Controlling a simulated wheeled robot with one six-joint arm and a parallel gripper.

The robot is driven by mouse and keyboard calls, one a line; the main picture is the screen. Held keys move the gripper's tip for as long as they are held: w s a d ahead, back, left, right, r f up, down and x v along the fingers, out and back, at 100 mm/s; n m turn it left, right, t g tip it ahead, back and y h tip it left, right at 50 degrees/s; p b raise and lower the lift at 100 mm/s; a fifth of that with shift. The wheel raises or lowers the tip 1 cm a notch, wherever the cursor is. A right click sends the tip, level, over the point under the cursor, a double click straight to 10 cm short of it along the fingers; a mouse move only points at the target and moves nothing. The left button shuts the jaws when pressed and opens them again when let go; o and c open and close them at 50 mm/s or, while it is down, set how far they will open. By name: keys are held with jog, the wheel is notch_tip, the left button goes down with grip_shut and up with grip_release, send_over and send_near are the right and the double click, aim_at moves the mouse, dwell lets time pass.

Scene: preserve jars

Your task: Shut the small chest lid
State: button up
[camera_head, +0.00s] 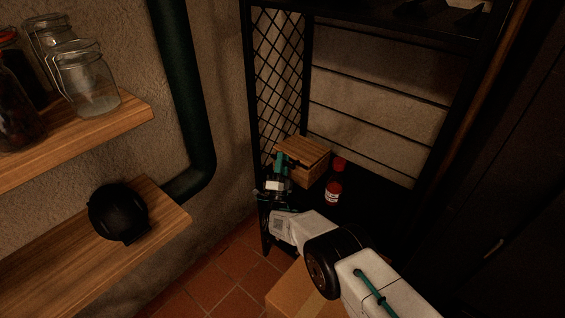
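The small wooden chest (308,173) stands on a dark shelf of the black rack, in the middle of the view. Its slatted lid (300,150) lies over the top and looks down or nearly down; I cannot tell if a gap remains. My gripper (281,164) is at the chest's left front side, with teal parts close to the lid's left edge. I cannot tell whether it touches the chest. Its fingertips are too small and dark to show if they are open or shut. My gripper and wrist hide part of the chest's left side.
A red-capped bottle (334,185) stands just right of the chest. The black rack's mesh side (278,75) rises at the left. Wooden wall shelves with glass jars (88,80) and a black round object (118,212) are at the left. A cardboard box (295,290) is below my arm.

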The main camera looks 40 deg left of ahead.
jog(key=shift+f, duration=0.1)
jog(key=v, duration=0.7)
jog(key=shift+s+f, duration=0.2)
jog(key=shift+s, duration=0.1)
jog(key=shift+d, duration=0.15)
